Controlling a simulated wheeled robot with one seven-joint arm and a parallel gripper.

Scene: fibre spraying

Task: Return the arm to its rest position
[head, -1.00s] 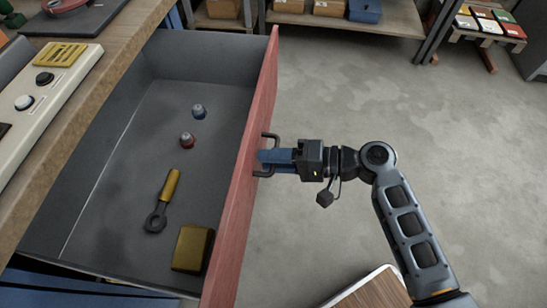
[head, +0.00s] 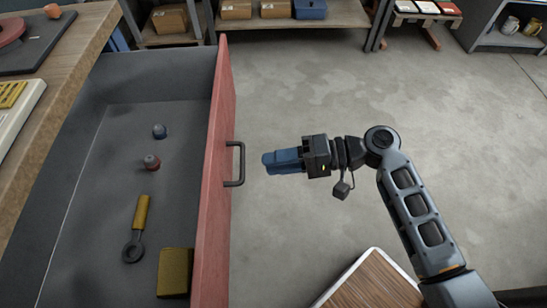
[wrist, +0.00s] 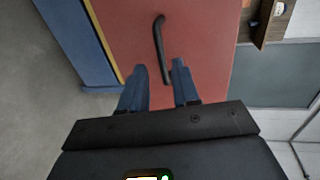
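My gripper (head: 267,162) has blue fingers and is off to the right of the red drawer front (head: 210,190), a short gap from its dark handle (head: 238,164). In the wrist view my gripper (wrist: 160,72) has its two fingers spread with nothing between them. The handle (wrist: 158,45) shows just beyond the fingertips against the red front. My arm stretches leftward over the floor from the lower right, bent at an elbow. The drawer (head: 95,190) is open.
A workbench (head: 60,70) stands at left. A wooden surface (head: 372,285) is at the bottom. Shelves line the back; the floor between is clear.

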